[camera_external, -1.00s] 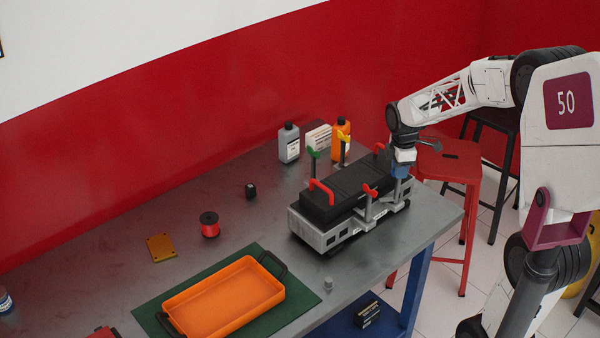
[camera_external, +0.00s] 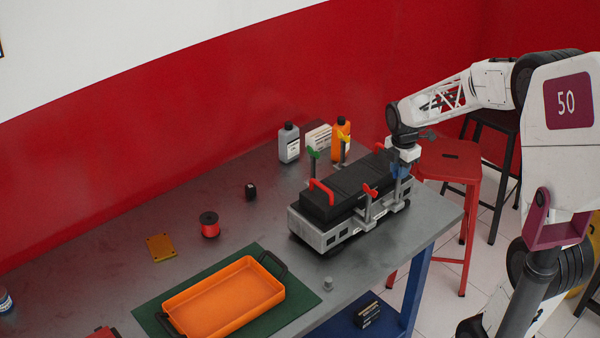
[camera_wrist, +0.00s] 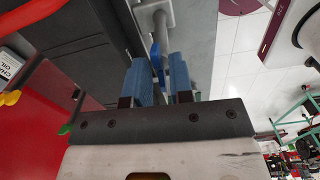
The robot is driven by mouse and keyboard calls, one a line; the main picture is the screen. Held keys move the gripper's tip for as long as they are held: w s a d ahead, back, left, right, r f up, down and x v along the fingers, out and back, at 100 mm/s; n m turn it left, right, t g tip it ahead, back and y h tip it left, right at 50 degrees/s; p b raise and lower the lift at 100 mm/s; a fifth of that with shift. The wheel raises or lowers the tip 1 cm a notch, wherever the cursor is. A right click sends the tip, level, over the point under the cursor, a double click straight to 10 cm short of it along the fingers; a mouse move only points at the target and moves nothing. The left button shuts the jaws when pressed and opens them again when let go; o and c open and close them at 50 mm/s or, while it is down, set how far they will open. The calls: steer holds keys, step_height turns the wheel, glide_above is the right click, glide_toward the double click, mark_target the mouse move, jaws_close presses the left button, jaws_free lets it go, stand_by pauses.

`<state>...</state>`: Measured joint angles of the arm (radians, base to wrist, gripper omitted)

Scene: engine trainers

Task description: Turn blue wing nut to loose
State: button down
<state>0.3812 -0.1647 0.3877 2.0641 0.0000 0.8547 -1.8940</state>
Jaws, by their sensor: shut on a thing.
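The engine trainer (camera_external: 318,238) stands on the metal table, a grey base with a black cover and red handles. My gripper (camera_external: 400,172) is at its right end, pointing down over a post there. In the wrist view my gripper's two blue fingers (camera_wrist: 159,82) are shut on the blue wing nut (camera_wrist: 156,58), which shows as a thin blue piece between them. A grey rod (camera_wrist: 158,15) runs on beyond it. In the external view the wing nut is mostly hidden by my gripper. Other wing nuts are red (camera_external: 370,190), green (camera_external: 313,153) and yellow (camera_external: 344,139).
A grey bottle (camera_external: 289,145), a white box (camera_external: 319,137) and an orange bottle (camera_external: 341,128) stand behind the trainer. An orange tray (camera_external: 225,298) lies on a green mat at the front. A red stool (camera_external: 448,160) stands right of the table.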

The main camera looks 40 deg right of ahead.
steer(key=c, duration=1.3)
jaws_free()
steer(key=shift+r, duration=0.1)
steer(key=shift+r, duration=3.85)
